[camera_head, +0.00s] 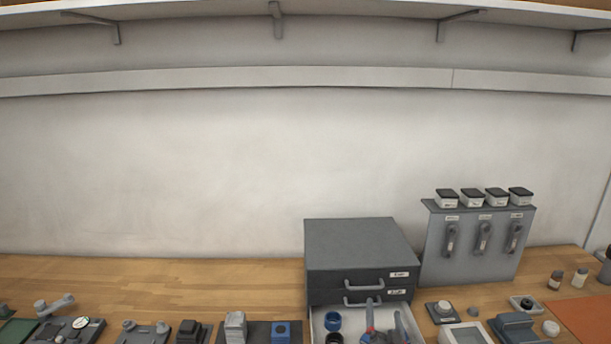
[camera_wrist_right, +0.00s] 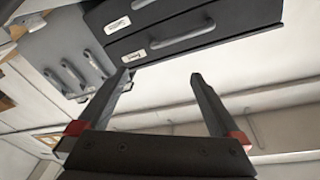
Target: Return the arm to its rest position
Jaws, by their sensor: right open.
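My right gripper (camera_head: 384,309) shows at the bottom of the head view, in front of the dark grey drawer cabinet (camera_head: 360,243) and overlapping the pulled-out bottom drawer (camera_head: 318,325). Its fingers point away from me, toward the cabinet. In the right wrist view the gripper (camera_wrist_right: 162,76) is open, with two dark fingers with red bases wide apart and nothing between them. The cabinet's drawer fronts (camera_wrist_right: 190,25) show beyond the fingertips there, in a tilted view. The rest of the right arm is out of frame. My left gripper is in neither view.
A grey stand (camera_head: 470,245) with handles and jars is right of the cabinet. Small fixtures, including a dial gauge (camera_head: 81,323), line the bench front. The wooden bench (camera_head: 150,280) is clear behind them.

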